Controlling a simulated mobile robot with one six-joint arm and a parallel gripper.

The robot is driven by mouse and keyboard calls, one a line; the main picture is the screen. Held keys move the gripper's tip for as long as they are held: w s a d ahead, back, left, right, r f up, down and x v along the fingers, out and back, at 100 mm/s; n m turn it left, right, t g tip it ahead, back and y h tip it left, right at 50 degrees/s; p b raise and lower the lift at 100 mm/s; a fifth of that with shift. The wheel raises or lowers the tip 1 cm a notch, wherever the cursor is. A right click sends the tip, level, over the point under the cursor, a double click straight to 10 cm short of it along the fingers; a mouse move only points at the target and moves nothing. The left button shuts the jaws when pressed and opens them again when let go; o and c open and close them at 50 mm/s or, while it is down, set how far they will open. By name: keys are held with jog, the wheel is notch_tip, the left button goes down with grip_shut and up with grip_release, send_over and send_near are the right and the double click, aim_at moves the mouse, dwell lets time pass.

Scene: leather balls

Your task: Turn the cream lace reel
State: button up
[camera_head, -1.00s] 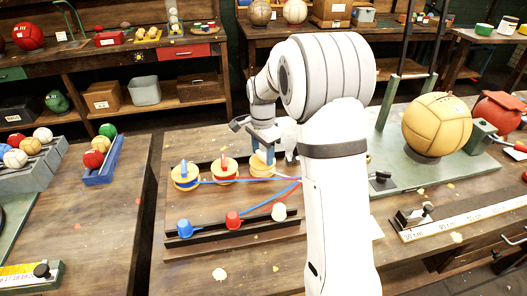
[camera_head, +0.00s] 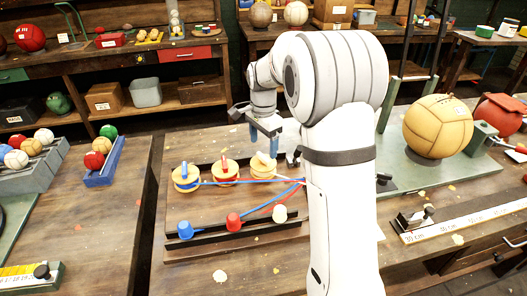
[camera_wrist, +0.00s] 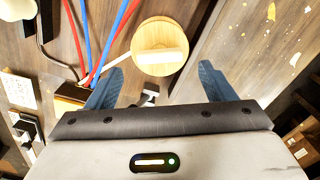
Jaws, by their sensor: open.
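The cream lace reel (camera_head: 262,171) is a round wooden reel at the right end of a row of three on the dark board. In the wrist view the reel (camera_wrist: 158,62) shows from above, with a cream bar handle (camera_wrist: 160,56) across its top. My gripper (camera_head: 262,140) is just above the reel in the head view. In the wrist view my gripper (camera_wrist: 162,70) is open, its blue fingers apart on either side of the reel's near part.
A blue-handled reel (camera_head: 186,178) and a red-handled reel (camera_head: 225,170) stand to the left. Blue, red and cream cups (camera_head: 233,222) sit on the front rail. Red and blue laces (camera_wrist: 100,35) run beside the cream reel.

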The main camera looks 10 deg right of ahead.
aim_at(263, 157)
jog(key=shift+r, duration=1.8)
jog(key=shift+s, duration=0.1)
jog(key=s+n+t, duration=0.2)
jog(key=s+n, duration=1.1)
jog(key=s, duration=1.6)
jog(key=shift+d+r+t, duration=0.25)
jog(key=shift+r+t, duration=0.05)
jog(key=shift+r, duration=0.1)
jog(key=shift+c, duration=0.3)
